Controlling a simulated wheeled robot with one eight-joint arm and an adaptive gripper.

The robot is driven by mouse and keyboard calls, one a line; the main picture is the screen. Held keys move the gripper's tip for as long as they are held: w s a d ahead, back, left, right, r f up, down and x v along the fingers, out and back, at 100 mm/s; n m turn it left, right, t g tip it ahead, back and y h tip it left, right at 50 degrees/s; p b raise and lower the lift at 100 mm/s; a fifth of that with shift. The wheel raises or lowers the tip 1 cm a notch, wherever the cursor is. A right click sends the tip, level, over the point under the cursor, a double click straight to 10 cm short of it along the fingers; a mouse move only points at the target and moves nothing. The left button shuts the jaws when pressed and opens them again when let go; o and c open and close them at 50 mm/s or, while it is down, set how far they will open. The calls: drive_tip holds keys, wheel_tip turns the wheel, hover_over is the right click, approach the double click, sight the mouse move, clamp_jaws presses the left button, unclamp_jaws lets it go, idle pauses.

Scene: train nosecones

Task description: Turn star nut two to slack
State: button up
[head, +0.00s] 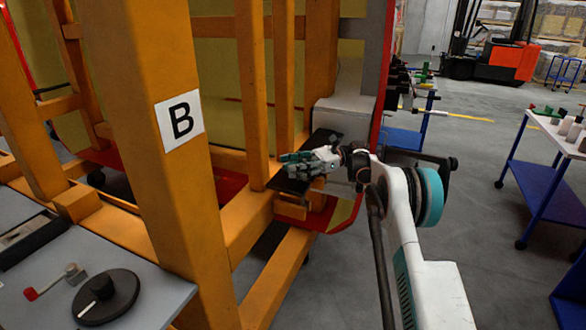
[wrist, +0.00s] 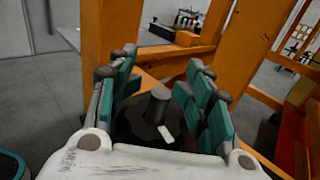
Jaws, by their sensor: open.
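In the wrist view a dark round piece with an upright dark post (wrist: 157,106) and a white mark (wrist: 165,134) sits between the fingers of my gripper (wrist: 158,95). It may be a star nut; no number shows, so I cannot tell which one. The green-padded fingers are open on both sides of it, with no clear contact. In the head view my gripper (head: 287,166) is over a dark plate (head: 290,187) on the orange frame, and the hand hides the round piece there.
Orange beams (head: 183,131), one labelled B, stand close left of my arm. A grey panel (head: 150,292) at lower left carries a black dial (head: 106,297) and a red-tipped lever (head: 50,283). A blue cart (head: 548,185) stands right; floor between is clear.

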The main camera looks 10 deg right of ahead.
wheel_tip(320, 180, up, 9)
drive_tip(key=shift+r, duration=0.2)
idle(0.5)
